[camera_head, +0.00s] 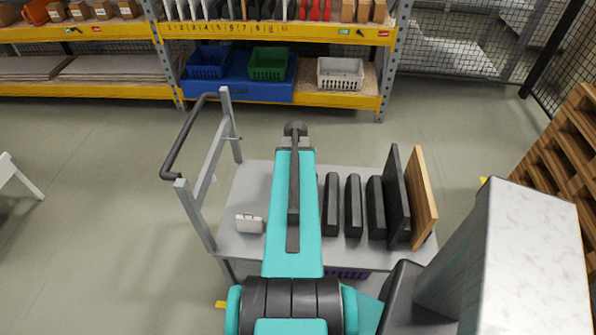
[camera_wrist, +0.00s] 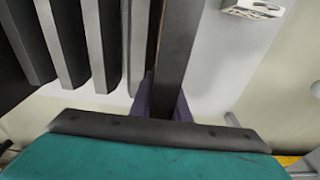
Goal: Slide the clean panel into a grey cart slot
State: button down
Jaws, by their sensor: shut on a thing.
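In the wrist view my gripper (camera_wrist: 164,100) is shut on a dark panel (camera_wrist: 179,55), seen nearly edge-on, with a thin brown line along one side. Purple fingers show on both sides of it. In the head view my teal arm reaches over the grey cart (camera_head: 237,185) and hides the gripper. The cart has dark upright dividers (camera_head: 353,205) right of my arm; they also show at left in the wrist view (camera_wrist: 62,40). The held panel is beside the dividers, between them and a small white box (camera_wrist: 252,9). I cannot tell whether it touches the deck.
A black panel (camera_head: 397,195) and a wooden panel (camera_head: 422,195) stand upright at the cart's right end. The cart's handle (camera_head: 183,135) rises at left. A white-topped block (camera_head: 525,245) stands at right. Shelves (camera_head: 330,100) line the back, with clear floor before them.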

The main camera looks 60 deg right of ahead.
jog(key=shift+f, duration=0.4)
jog(key=c, duration=1.6)
grip_release()
jog(key=shift+f, duration=0.1)
jog(key=shift+s, duration=0.1)
jog(key=shift+s+a+r+b, duration=0.1)
jog(key=shift+a+r+b, duration=0.35)
jog(key=shift+r, duration=1.85)
jog(key=shift+s+a+r+b, duration=0.15)
jog(key=shift+r+b, duration=0.5)
jog(key=shift+r, duration=1.6)
jog(key=shift+s+a+r+b, duration=0.1)
jog(key=shift+a+r+b, duration=0.35)
jog(key=shift+r, duration=1.85)
